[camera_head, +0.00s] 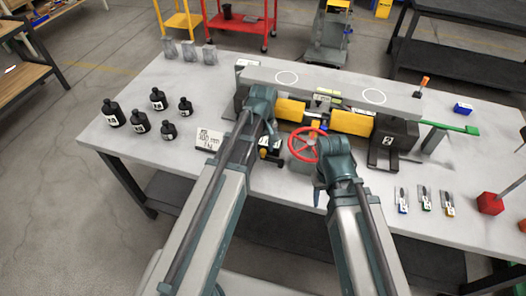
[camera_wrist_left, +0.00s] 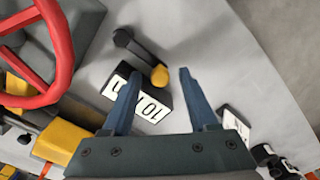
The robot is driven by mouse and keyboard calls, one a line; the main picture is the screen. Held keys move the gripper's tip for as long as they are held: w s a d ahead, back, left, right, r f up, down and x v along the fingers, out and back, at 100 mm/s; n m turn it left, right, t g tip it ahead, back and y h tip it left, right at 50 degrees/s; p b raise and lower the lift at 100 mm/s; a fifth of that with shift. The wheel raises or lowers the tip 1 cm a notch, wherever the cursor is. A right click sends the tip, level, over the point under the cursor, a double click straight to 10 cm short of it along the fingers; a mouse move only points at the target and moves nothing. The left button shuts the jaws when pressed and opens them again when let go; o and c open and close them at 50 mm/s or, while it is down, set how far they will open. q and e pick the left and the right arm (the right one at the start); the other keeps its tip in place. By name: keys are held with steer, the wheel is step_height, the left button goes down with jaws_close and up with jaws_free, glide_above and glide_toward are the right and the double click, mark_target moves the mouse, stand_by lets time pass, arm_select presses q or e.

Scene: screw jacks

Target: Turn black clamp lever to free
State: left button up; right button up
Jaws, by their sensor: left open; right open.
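The black clamp lever (camera_wrist_left: 140,52) shows in the left wrist view, with a round black hub at one end and a yellow knob (camera_wrist_left: 160,76) at the other. It lies beside a black block with a white number label (camera_wrist_left: 150,108). My left gripper (camera_wrist_left: 160,73) is open, its two blue fingers pointing toward the lever, with the knob between the fingertips in the picture. I cannot tell whether they touch it.
The red handwheel (camera_head: 304,146) stands between my arms, close to the left gripper. Yellow cylinders (camera_head: 352,122) and a grey beam (camera_head: 330,90) lie behind. Black weights (camera_head: 139,121) stand at the left; small tagged tools (camera_head: 425,199) and a red block (camera_head: 490,203) are at the right.

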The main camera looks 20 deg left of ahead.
arm_select(q)
jaws_close()
stand_by(1.4)
